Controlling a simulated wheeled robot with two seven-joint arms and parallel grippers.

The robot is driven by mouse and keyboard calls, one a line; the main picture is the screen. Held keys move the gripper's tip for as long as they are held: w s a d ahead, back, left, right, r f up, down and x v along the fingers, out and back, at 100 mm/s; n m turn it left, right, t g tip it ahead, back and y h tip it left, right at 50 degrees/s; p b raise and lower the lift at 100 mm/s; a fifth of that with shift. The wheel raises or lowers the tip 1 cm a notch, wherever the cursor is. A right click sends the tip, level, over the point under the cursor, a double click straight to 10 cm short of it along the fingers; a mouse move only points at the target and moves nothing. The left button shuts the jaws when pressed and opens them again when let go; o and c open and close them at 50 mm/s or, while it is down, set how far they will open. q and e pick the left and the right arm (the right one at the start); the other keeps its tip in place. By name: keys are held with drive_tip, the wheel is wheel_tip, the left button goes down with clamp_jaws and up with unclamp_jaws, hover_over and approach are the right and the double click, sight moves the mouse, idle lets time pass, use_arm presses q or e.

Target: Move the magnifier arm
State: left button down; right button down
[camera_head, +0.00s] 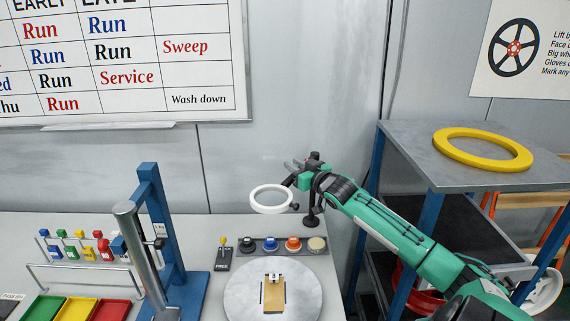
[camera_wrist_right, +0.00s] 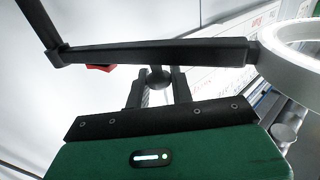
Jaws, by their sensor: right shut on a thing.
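The magnifier has a white ring head (camera_head: 271,199) on a black jointed arm with an upright black post (camera_head: 312,205) at the back right of the bench. In the right wrist view the black arm bar (camera_wrist_right: 150,53) runs across to the white ring (camera_wrist_right: 295,60) at the upper right. My right gripper (camera_head: 292,175) is at the magnifier arm, just above and right of the ring. In the right wrist view its two fingers (camera_wrist_right: 157,88) are shut on a small dark round knob (camera_wrist_right: 158,77) at the bar. My left gripper is not in view.
A round grey plate (camera_head: 240,298) with a small brass-coloured block (camera_head: 273,293) lies below the ring. A row of coloured buttons (camera_head: 270,244) stands behind it. A blue stand (camera_head: 165,220) with a grey cylinder rises at left. A shelf (camera_head: 465,165) with a yellow ring stands at right.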

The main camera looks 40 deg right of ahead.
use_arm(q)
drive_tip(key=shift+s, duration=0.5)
use_arm(e)
drive_tip(key=shift+s+d+n+y, duration=0.25)
drive_tip(key=shift+s+n+y, duration=0.4)
drive_tip(key=shift+y, duration=0.15)
drive_tip(key=c, duration=1.3)
unclamp_jaws()
drive_tip(key=shift+o, duration=0.2)
drive_tip(key=shift+s, duration=0.1)
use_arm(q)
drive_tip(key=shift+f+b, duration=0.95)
use_arm(e)
drive_tip(key=s, duration=1.3)
drive_tip(key=shift+s+d, duration=0.15)
drive_tip(key=shift+s, duration=0.2)
